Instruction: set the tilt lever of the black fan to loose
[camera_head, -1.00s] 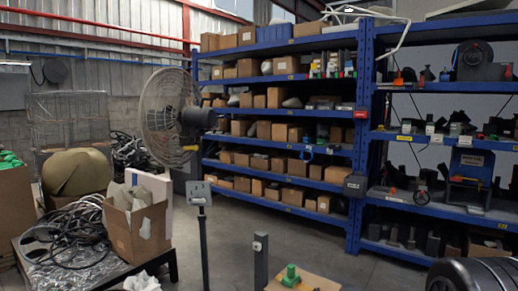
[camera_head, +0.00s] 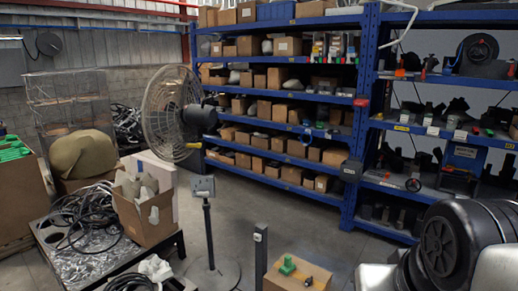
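The black fan (camera_head: 163,113) stands left of centre in the head view, with a round wire cage facing left and a dark motor housing (camera_head: 200,116) behind it on the right. A small yellow part (camera_head: 193,145) shows below the housing; I cannot tell whether it is the tilt lever or how it is set. A thin post with a grey box (camera_head: 203,187) on top and a round base (camera_head: 213,273) stands below the fan. The join between fan and post is not clear.
A low table (camera_head: 65,262) with cables and an open cardboard box (camera_head: 143,213) stands left of the post. Blue shelving (camera_head: 345,205) fills the back right. Grey floor is open between.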

